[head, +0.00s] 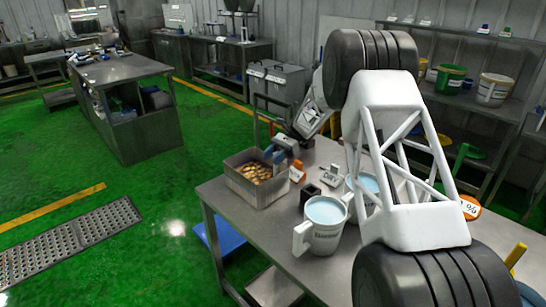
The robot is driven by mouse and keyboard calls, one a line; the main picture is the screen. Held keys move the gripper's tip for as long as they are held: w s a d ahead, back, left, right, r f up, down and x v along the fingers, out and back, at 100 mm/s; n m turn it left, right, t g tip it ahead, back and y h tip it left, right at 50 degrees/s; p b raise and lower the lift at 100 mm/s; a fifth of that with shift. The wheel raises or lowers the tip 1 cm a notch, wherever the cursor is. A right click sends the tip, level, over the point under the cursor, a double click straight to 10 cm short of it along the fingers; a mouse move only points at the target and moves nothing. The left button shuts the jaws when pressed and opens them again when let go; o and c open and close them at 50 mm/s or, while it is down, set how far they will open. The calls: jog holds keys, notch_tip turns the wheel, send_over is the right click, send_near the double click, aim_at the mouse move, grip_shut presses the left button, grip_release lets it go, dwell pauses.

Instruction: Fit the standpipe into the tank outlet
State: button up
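I cannot pick out a standpipe or a tank outlet with certainty. My white lattice arm with black drum joints fills the right of the head view and hides part of the steel table (262,232). The arm's far end reaches down behind the metal bin, where my gripper (284,150) appears small and dark near the bin's back right corner. Its fingers are too small to read, and I cannot tell if it holds anything. The metal bin (243,186) holds several brown round pieces. A white jug (325,236) with pale blue liquid stands at the table's front.
A second container of pale blue liquid (368,183) is partly behind my arm. A lettered sign (332,177), a small black box (312,196) and an orange item (297,172) stand on the table. Buckets (494,89) line the right shelf. Green floor is open at left.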

dwell(0.3)
jog(key=v, duration=0.7)
jog(key=shift+w+d+r, duration=0.15)
jog(key=shift+w+d, duration=0.15)
dwell(0.7)
